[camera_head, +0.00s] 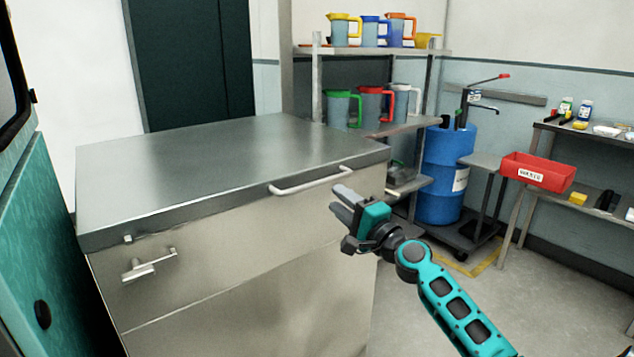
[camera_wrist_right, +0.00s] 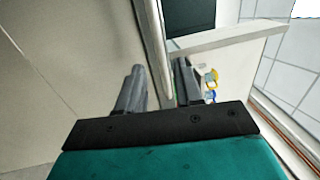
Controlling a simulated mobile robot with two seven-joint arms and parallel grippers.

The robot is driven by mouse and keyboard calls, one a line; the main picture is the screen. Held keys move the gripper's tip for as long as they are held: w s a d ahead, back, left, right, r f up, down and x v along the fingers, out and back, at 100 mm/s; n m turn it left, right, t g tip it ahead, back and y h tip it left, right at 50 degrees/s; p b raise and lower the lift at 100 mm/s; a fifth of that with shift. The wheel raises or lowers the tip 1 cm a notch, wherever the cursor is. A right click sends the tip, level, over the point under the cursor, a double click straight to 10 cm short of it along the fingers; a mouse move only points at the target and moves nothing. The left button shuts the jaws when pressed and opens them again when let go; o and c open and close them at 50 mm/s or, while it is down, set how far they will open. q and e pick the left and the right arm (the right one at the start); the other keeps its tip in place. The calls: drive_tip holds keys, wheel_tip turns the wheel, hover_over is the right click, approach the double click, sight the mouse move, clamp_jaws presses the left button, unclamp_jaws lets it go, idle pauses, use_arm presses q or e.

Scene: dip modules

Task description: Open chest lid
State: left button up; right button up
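The chest (camera_head: 250,300) is a large pale metal box at the left of the head view. Its grey lid (camera_head: 220,160) lies flat and closed on top. A light bar handle (camera_head: 312,181) runs along the lid's front edge. A small latch (camera_head: 148,265) is on the front face at the left. My right gripper (camera_head: 340,206) is just below and right of the handle's right end. In the right wrist view its fingers (camera_wrist_right: 158,88) are apart, with a pale strip running between them; I cannot tell whether it is the handle or the lid edge. My left gripper is out of view.
A shelf (camera_head: 380,50) with several coloured jugs stands behind the chest. A blue drum (camera_head: 443,175) is at the back right. A red bin (camera_head: 538,172) sits at a side table. The floor (camera_head: 560,290) at the right is open.

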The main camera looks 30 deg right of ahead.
sight(320, 184)
drive_tip(key=x, duration=0.8)
drive_tip(key=shift+w+a+f, duration=0.1)
drive_tip(key=shift+c, duration=0.4)
clamp_jaws()
